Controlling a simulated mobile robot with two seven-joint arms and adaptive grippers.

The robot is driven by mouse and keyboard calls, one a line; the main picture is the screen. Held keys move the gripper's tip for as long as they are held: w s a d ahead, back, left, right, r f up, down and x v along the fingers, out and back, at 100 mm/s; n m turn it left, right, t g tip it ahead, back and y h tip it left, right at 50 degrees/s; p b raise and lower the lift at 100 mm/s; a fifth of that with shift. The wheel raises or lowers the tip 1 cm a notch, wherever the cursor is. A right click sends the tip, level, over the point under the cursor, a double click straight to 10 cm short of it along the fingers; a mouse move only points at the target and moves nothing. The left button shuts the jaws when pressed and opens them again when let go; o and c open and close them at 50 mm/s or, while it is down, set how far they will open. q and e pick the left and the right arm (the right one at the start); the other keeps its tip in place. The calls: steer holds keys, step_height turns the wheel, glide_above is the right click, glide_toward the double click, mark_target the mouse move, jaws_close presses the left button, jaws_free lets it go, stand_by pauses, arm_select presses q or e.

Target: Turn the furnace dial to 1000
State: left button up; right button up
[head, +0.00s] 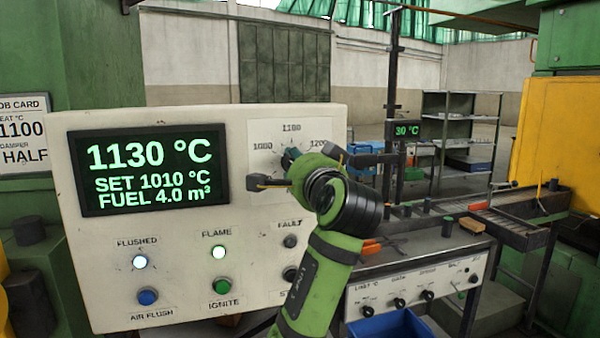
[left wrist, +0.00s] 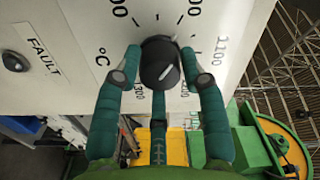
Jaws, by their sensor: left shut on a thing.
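The furnace dial (left wrist: 160,64) is a round black knob with a white mark, on the pale control panel (head: 235,300). In the head view my gripper hides most of it, below the scale labels 1000, 1100 and 1200. My left gripper (head: 290,160) is at the dial; the left wrist view shows its two green fingers (left wrist: 162,66) on either side of the knob, shut on it. The display (head: 150,170) reads 1130 °C, SET 1010 °C and FUEL 4.0 m³. My right gripper is out of view.
Below the display are a lit FLUSHED lamp (head: 140,262), a lit FLAME lamp (head: 218,252), a blue AIR FLUSH button (head: 148,297) and a green IGNITE button (head: 221,287). A dark FAULT lamp (head: 290,241) sits close to my arm. A workbench (head: 440,245) stands to the right.

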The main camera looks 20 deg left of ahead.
arm_select(q)
steer(key=shift+a+f+n, duration=0.15)
steer(key=shift+f+n, duration=0.2)
steer(key=shift+n, duration=0.15)
steer(key=o, duration=1.1)
steer(key=shift+o, duration=0.2)
steer(key=shift+s+a+r, duration=0.15)
steer(key=shift+a, duration=0.05)
steer(key=shift+d, duration=0.15)
steer(key=v, duration=1.1)
steer(key=shift+s, duration=0.35)
steer(key=shift+d, duration=0.15)
